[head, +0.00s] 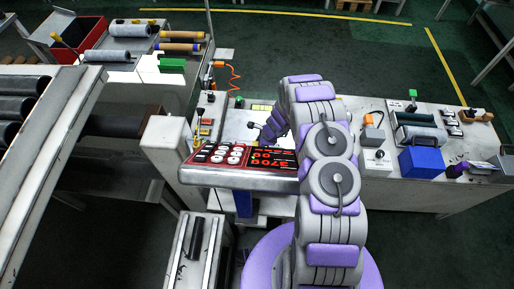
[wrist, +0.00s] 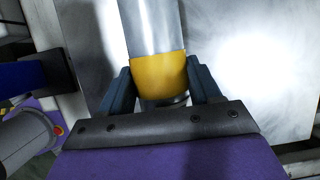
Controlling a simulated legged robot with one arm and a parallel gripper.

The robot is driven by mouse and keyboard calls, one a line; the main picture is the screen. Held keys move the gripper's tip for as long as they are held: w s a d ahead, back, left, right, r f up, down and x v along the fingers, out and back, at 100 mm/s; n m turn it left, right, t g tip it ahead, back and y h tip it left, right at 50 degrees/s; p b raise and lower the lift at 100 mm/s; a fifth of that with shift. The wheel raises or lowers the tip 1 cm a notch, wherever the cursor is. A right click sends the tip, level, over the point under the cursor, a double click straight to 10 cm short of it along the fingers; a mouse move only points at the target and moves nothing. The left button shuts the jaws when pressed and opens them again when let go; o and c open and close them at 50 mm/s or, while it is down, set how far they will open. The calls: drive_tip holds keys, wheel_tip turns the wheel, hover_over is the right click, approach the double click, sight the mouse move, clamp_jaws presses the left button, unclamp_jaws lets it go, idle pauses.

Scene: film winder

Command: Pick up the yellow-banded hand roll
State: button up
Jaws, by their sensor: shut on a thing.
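The yellow-banded hand roll is a grey metal cylinder with a broad yellow band (wrist: 160,70) in the wrist view. It runs from the top edge down between the fingers of my gripper (wrist: 159,82). The dark fingers sit on either side of the band and are shut on it. The roll's far end is cut off by the frame. In the head view, my arm reaches over the grey bench beside the red-and-white control panel (head: 250,156). The arm covers most of the gripper there, and I cannot make out the held roll.
A pale metal surface (wrist: 255,80) lies beyond the roll. On the right bench stand a blue box (head: 420,163) and a dark roll on a cradle (head: 418,136). Several rolls lie on the upper-left table, including a wooden-coloured one (head: 180,35). A conveyor frame (head: 60,150) fills the left.

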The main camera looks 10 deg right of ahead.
drive_tip(key=c, duration=0.4)
drive_tip(key=shift+o, duration=0.2)
wheel_tip(320, 180, up, 10)
drive_tip(key=shift+r+p, duration=0.1)
drive_tip(key=shift+p, duration=1.05)
